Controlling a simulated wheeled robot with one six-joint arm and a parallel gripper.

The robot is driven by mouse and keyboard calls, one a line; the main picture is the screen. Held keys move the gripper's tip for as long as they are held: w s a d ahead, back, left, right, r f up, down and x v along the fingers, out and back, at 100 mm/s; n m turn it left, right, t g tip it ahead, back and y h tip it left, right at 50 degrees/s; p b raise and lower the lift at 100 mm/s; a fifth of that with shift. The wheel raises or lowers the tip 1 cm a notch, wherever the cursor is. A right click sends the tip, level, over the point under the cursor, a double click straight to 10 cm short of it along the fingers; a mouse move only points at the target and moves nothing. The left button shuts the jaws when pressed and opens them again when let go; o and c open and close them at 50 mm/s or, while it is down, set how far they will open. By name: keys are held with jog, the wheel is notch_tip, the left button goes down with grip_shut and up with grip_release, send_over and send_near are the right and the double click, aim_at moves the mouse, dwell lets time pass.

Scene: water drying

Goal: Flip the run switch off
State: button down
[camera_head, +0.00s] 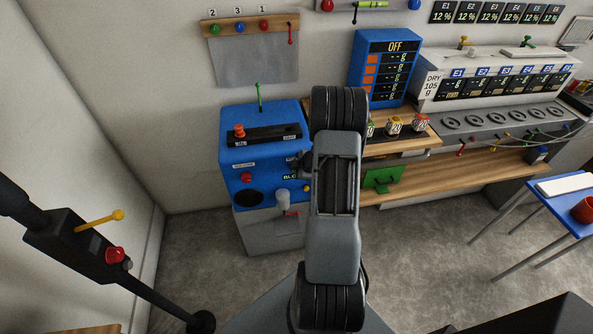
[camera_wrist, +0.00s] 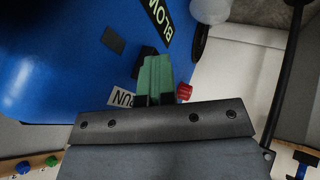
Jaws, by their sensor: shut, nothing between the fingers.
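The blue machine (camera_head: 260,150) stands against the wall, left of my arm in the head view. It fills the left of the wrist view (camera_wrist: 55,65). A "RUN" label (camera_wrist: 122,98) and a lit "BLOW" display (camera_wrist: 158,22) show on its face. My gripper's green fingers (camera_wrist: 154,68) are shut and empty in front of this face, between label and display. A black part (camera_wrist: 146,57) shows partly behind them, and a small red piece (camera_wrist: 185,91) is just to their right. I cannot tell which is the run switch or whether the fingers touch it. My arm hides this area in the head view.
The machine also has an orange knob (camera_head: 239,130), a red button (camera_head: 246,178) and an upright green lever (camera_head: 259,97). A pale rounded part (camera_head: 283,195) sticks out low at its front. A wooden shelf (camera_head: 480,172) runs right. Grey floor (camera_head: 420,255) is open in front.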

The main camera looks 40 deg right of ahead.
jog(key=shift+w+r+p, duration=0.1)
jog(key=shift+r+p, duration=0.45)
jog(key=shift+r, duration=0.1)
jog(key=s+a+f+p+v, duration=0.1)
jog(key=p+v, duration=0.1)
jog(key=v, duration=1)
jog(key=shift+s+a+r+p, duration=0.25)
jog(key=shift+s+a+p, duration=0.15)
jog(key=shift+s, duration=0.05)
